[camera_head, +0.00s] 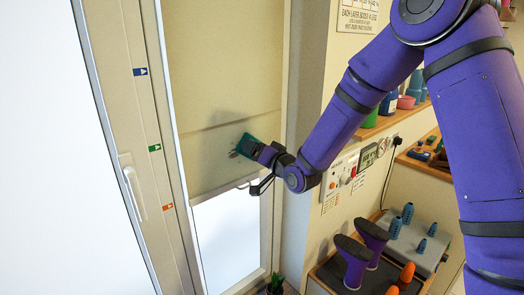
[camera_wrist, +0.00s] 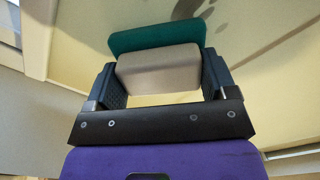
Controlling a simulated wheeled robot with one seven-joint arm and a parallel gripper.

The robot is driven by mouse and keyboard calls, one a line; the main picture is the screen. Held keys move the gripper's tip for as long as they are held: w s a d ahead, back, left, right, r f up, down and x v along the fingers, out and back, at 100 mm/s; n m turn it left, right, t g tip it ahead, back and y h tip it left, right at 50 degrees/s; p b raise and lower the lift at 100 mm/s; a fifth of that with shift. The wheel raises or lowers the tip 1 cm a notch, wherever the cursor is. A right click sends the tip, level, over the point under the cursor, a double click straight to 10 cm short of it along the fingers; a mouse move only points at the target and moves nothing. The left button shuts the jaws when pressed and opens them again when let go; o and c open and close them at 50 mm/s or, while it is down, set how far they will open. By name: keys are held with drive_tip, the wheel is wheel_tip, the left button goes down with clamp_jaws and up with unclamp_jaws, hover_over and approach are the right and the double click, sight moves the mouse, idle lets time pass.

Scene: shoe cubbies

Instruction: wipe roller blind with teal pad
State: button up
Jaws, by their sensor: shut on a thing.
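The roller blind (camera_head: 221,60) is a cream sheet drawn down over the upper part of the window, with a bar along its lower edge. The teal pad (camera_head: 247,137) is at the lower right part of the blind. In the wrist view the pad has a teal face (camera_wrist: 156,36) with a beige block behind it. My gripper (camera_head: 252,149) is shut on the beige block, with a dark finger on each side. The teal face points at the blind; I cannot tell whether it touches. Dark smudges (camera_wrist: 272,16) show on the blind beside the pad.
A white door handle (camera_head: 133,190) is on the frame at left. A wall panel with dials (camera_head: 340,180) is right of the window. Below it stand purple boots (camera_head: 356,262) and orange and blue pegs. Shelves with cups (camera_head: 388,103) are behind my arm.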

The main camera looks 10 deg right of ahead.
sight(242, 152)
drive_tip(key=shift+s+a, duration=0.55)
drive_tip(key=shift+a, duration=0.25)
drive_tip(key=shift+s+a, duration=0.55)
drive_tip(key=shift+a, duration=0.2)
drive_tip(key=shift+s+a, duration=0.45)
drive_tip(key=shift+a, duration=0.3)
drive_tip(key=shift+s+a, duration=0.45)
drive_tip(key=shift+a, duration=0.3)
drive_tip(key=shift+v, duration=3)
drive_tip(key=shift+d, duration=0.1)
drive_tip(key=v, duration=0.2)
drive_tip(key=shift+s+d, duration=0.25)
drive_tip(key=shift+s, duration=0.05)
